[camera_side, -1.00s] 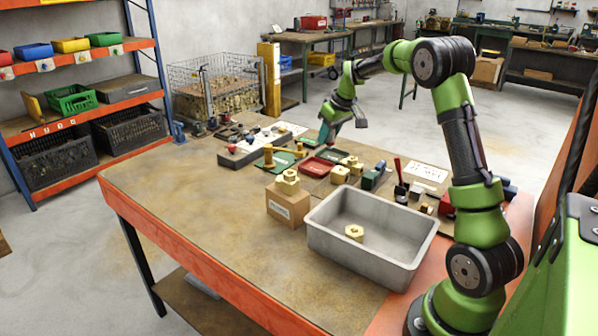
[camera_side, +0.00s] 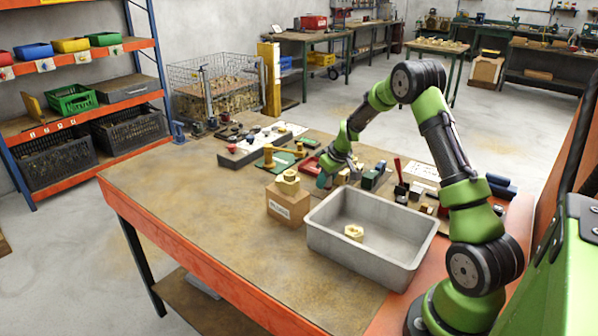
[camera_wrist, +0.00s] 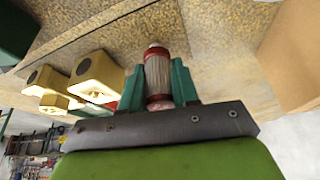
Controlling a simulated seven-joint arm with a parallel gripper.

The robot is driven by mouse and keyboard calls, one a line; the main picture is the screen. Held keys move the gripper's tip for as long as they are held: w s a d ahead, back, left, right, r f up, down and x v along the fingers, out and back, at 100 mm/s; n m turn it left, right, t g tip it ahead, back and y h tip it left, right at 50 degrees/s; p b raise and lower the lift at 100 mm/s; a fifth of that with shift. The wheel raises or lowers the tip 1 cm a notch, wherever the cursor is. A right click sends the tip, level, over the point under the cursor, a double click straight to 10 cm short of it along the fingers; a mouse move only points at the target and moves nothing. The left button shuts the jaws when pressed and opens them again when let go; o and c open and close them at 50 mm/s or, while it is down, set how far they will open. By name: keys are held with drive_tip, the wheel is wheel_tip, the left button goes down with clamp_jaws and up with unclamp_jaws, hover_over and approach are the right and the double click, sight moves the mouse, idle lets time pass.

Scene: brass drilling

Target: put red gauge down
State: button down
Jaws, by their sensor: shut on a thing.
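The red gauge (camera_wrist: 158,72) is a short cylinder with red ends and a pale ribbed middle. In the wrist view it sits between the two teal fingers of my gripper (camera_wrist: 158,86), which is shut on it. In the side view my gripper (camera_side: 327,177) is low over the workbench, between the red tray (camera_side: 309,165) and the cardboard box. The gauge cannot be made out there. In the wrist view the gauge's far end is over bare, worn bench surface. Whether it touches the bench I cannot tell.
Brass blocks with holes (camera_wrist: 97,78) stand close left of my fingers. The cardboard box (camera_side: 287,207), with a brass fitting (camera_side: 287,182) on top, is nearby. A grey bin (camera_side: 329,247) holding a brass nut (camera_side: 354,232) stands in front. The bench's front left is clear.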

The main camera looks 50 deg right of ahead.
drive_tip(key=shift+f, duration=0.25)
drive_tip(key=c, duration=0.8)
unclamp_jaws()
drive_tip(key=shift+r, duration=0.1)
drive_tip(key=d+v, duration=0.1)
drive_tip(key=v, duration=1.1)
drive_tip(key=s+a+r+t+y, duration=0.1)
drive_tip(key=s+a+r, duration=0.1)
drive_tip(key=a+r, duration=0.5)
drive_tip(key=s+a+r+t, duration=0.1)
drive_tip(key=s+a+r, duration=0.15)
drive_tip(key=a, duration=0.85)
drive_tip(key=shift+m+t+y, duration=0.4)
drive_tip(key=shift+m+y, duration=0.5)
drive_tip(key=s+a, duration=0.4)
drive_tip(key=s+a+r, duration=0.1)
drive_tip(key=s+a, duration=0.8)
drive_tip(key=shift+s+a+r, duration=0.2)
drive_tip(key=shift+a+r, duration=0.1)
drive_tip(key=shift+r, duration=0.1)
